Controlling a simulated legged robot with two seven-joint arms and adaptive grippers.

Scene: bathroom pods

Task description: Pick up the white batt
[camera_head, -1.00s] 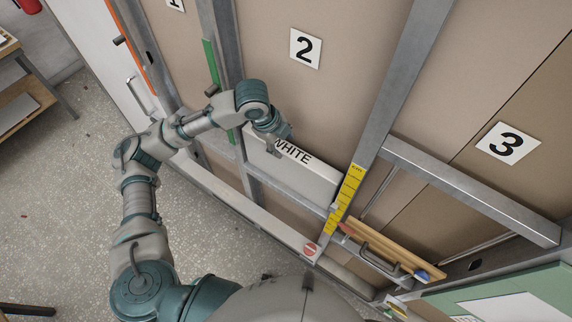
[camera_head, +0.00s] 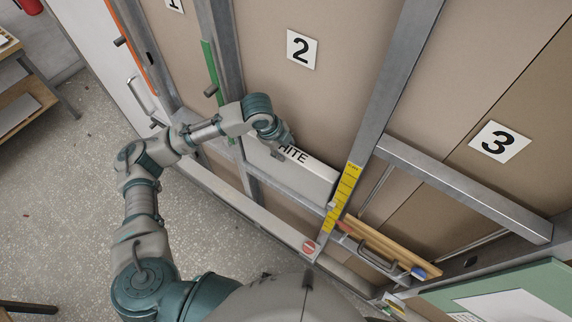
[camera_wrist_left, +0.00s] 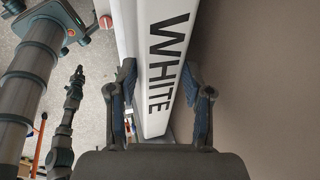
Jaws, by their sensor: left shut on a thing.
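The white batt (camera_head: 310,172) is a long white block with "WHITE" printed on its top edge. In the head view it lies along the wall in bay 2, behind the metal rail. In the left wrist view the batt (camera_wrist_left: 160,68) runs between my two fingers, lettering facing the camera. My left gripper (camera_head: 281,150) is shut on the batt from above, near its left part, and covers the first letters. In the left wrist view the left gripper (camera_wrist_left: 160,100) has one finger on each side of the batt. My right gripper is not in view.
Metal studs (camera_head: 385,100) divide the wall, marked by number signs 2 (camera_head: 302,49) and 3 (camera_head: 499,142). A yellow scale (camera_head: 342,198) is on the stud right of the batt. A wooden piece with a dark handle (camera_head: 385,256) sits right of it. Floor is open at left.

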